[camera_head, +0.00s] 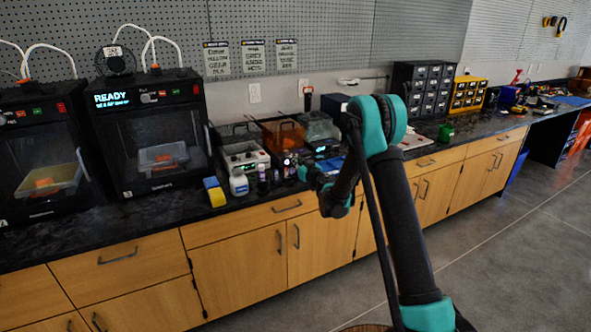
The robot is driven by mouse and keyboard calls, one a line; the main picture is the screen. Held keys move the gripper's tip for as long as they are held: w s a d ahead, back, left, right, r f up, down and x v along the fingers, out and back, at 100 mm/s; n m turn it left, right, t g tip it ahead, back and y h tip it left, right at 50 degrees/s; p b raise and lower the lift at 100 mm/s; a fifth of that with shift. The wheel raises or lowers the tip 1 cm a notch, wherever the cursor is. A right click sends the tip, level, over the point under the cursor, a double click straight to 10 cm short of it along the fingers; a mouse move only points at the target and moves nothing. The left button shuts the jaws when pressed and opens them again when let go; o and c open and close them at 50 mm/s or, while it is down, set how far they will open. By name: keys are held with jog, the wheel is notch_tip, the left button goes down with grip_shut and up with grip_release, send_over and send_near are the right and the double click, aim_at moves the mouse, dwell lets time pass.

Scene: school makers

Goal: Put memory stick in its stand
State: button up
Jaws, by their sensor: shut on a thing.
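My arm reaches up from the lower right and bends down to the left over the black counter. My gripper (296,166) is at its far end, small and dark against the crowded items by the small bottles. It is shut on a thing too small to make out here. I cannot pick out the memory stick or its stand. A dark box with a lit display (324,148) stands behind and to the right.
Two black 3D printers (150,135) stand at the left. A white bottle (238,183) and a yellow and blue block (214,192) are near the front edge. An orange clear box (283,134) stands behind. Drawer cabinets (422,86) and a green cup (446,132) are farther right.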

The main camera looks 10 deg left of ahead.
aim_at(295, 170)
jog(key=shift+f, duration=2)
jog(key=shift+f, duration=0.15)
jog(key=o, duration=0.5)
jog(key=shift+r, duration=0.2)
